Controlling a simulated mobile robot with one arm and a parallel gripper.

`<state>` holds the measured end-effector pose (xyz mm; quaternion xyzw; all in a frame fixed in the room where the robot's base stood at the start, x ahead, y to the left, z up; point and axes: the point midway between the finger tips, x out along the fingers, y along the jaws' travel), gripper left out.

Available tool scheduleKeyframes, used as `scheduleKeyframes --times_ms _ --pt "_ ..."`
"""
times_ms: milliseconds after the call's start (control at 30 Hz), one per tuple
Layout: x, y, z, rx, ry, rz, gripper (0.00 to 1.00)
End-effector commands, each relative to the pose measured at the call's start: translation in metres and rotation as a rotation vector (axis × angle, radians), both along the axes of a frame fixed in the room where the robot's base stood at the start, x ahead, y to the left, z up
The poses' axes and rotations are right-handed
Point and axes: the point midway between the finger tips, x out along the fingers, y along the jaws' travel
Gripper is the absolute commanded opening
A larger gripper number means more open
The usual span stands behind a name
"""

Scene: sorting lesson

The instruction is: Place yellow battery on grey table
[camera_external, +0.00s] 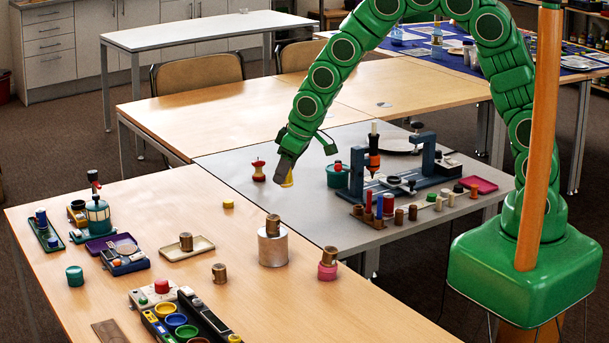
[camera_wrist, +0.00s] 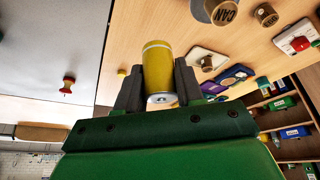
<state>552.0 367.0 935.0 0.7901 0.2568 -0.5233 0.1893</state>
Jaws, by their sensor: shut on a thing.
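The yellow battery (camera_wrist: 158,72) is held between the two fingers of my gripper (camera_wrist: 159,88) in the wrist view. In the external view, my gripper (camera_external: 287,178) points down, with a small part of the battery (camera_external: 289,182) showing at its tip. The grey table (camera_external: 300,225) lies behind and below the gripper in that view. Its bare surface also shows at the left of the wrist view (camera_wrist: 60,40). The battery appears apart from the tabletop; its exact height cannot be told.
A red apple core (camera_external: 258,171) stands on the grey table, left of my gripper. A dark blue stand (camera_external: 440,165) and several small pegs occupy its right side. A can (camera_external: 273,245) with a brown piece on top stands on the wooden table (camera_external: 150,310). The grey table's front left is clear.

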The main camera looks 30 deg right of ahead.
Motion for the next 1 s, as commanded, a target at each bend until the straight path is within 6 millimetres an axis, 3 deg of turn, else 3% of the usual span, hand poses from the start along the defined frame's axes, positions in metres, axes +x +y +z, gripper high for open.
scheduleKeyframes --times_ms 400,1000 --pt "0.077 -0.100 0.018 0.003 -0.005 -0.208 0.00" --pt "0.147 -0.266 0.043 0.001 -0.003 -0.499 0.00"
